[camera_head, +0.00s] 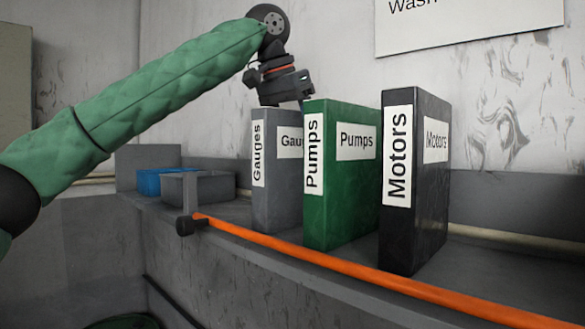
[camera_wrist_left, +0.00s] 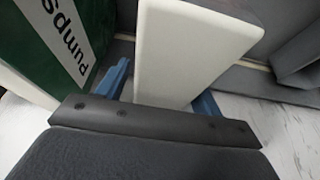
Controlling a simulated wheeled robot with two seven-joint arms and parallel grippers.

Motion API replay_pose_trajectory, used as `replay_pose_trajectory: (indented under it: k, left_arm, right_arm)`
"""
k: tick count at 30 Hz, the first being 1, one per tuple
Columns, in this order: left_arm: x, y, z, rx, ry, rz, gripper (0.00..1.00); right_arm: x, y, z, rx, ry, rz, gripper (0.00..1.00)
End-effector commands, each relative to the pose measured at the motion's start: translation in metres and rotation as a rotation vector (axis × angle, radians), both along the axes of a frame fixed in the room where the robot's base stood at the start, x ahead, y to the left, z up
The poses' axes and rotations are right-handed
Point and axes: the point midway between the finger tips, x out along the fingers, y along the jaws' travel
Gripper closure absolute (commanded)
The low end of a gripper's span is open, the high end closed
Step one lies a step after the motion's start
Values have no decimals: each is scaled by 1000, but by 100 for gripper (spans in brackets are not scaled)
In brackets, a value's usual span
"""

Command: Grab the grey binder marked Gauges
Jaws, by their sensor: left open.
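The grey binder marked Gauges (camera_head: 278,200) stands upright on the shelf, left of the green Pumps binder (camera_head: 340,200), which partly covers its front. My left gripper (camera_head: 284,98) is over the top of the grey binder, pointing down, with its fingertips hard to make out in the head view. In the left wrist view my left gripper (camera_wrist_left: 162,88) is open. Its blue fingers lie on either side of a white page block (camera_wrist_left: 190,45), apparently the grey binder's. The green Pumps binder (camera_wrist_left: 45,50) is close to the left finger there. Contact is unclear. My right gripper is not in view.
A black Motors binder (camera_head: 415,190) stands at the right of the row. Blue (camera_head: 150,182) and grey (camera_head: 198,187) bins sit on the shelf to the left. An orange bar (camera_head: 330,262) runs along the shelf's front edge. A wall sign (camera_head: 470,25) hangs above.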

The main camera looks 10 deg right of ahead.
Motion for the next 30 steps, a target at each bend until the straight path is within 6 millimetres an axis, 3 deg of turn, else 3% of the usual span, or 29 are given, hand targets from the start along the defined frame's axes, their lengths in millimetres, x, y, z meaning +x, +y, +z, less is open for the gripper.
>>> replay_pose_trajectory:
  k: [24, 30]
  left_arm:
    - [0, 0, -5, 0, 0, 0, 34]
    - [0, 0, -5, 0, 0, 0, 73]
  right_arm:
    - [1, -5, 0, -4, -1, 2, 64]
    - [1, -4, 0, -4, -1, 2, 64]
